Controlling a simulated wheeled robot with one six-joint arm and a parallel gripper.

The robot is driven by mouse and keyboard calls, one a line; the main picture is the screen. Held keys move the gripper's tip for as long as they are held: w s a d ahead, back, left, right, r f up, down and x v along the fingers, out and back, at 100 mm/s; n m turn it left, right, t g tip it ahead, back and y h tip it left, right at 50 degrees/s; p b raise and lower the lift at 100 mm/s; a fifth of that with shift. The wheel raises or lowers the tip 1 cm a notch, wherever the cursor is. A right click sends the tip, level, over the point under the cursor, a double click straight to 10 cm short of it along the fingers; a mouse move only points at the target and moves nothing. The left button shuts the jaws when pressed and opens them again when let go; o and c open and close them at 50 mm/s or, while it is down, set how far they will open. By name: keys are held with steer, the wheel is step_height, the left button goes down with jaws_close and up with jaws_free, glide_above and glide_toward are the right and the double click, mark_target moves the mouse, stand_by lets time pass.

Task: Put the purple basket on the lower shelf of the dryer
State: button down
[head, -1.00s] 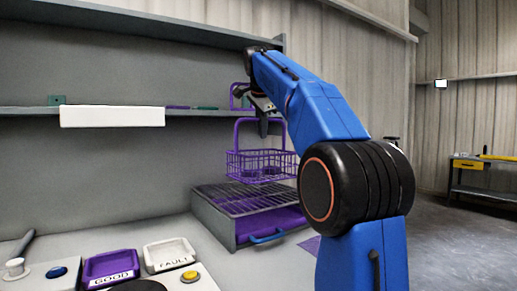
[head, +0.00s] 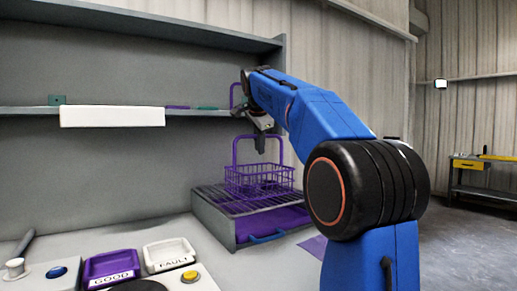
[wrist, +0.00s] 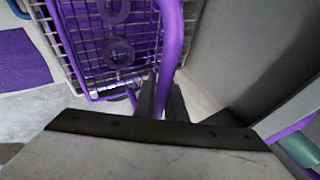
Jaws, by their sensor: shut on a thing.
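The purple wire basket (head: 259,181) hangs upright by its tall handle from my gripper (head: 260,146), low over the wire rack (head: 212,193) on top of a grey box-like unit. I cannot tell whether its bottom touches the rack. In the wrist view, my gripper (wrist: 163,100) is shut on the basket's purple handle (wrist: 172,45). The basket (wrist: 75,75) shows below, with round purple ring-like pieces in it. The grey unit has a purple tray (head: 282,220) under the rack, with a blue handle at its front.
A grey shelf (head: 205,112) runs along the back above, with a blank white plate (head: 112,116) on its edge. A purple loop stands by its right end, close to my gripper. GOOD (head: 110,265) and FAULT (head: 169,253) trays and buttons stand at the front left.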

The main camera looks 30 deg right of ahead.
steer(key=shift+w+f, duration=0.35)
steer(key=shift+f, duration=0.2)
steer(key=c, duration=1.8)
jaws_free()
